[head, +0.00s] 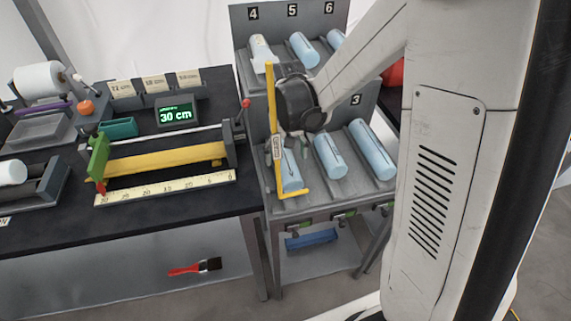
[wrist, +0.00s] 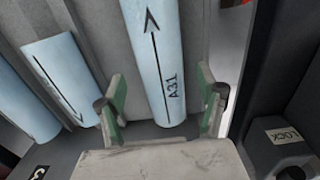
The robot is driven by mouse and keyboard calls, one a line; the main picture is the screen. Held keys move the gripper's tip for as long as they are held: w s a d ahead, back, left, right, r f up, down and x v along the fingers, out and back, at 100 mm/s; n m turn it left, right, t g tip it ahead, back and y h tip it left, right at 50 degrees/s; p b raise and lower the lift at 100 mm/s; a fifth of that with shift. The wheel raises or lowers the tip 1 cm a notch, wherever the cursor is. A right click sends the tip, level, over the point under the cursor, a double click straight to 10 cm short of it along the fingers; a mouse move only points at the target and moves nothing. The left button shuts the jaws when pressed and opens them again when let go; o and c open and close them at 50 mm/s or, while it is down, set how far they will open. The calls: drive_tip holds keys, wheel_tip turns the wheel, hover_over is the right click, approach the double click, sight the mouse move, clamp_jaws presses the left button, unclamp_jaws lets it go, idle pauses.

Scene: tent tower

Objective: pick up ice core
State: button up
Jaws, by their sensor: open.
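Several pale blue ice cores lie on a two-tier grey rack. The lower tier holds a left core (head: 291,178), a middle core (head: 330,156) and a right core (head: 371,148). My gripper (head: 288,152) is at the lower tier's left core, partly hiding it. In the wrist view, the open fingers of my gripper (wrist: 162,100) are on either side of a core marked A31 (wrist: 152,45), with an arrow along it. Gaps show between the fingers and this core. A neighbouring core (wrist: 62,80) with an arrow lies to the left.
The upper tier (head: 280,78) holds more cores, behind my arm. The black bench (head: 150,215) at left carries a yellow trough (head: 165,160), a ruler and a 30 cm display (head: 176,115).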

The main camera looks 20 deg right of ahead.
sight(285, 156)
drive_tip(key=shift+a+f, duration=0.1)
drive_tip(key=shift+f, duration=1.45)
drive_tip(key=c, duration=1.7)
drive_tip(key=shift+c, duration=0.2)
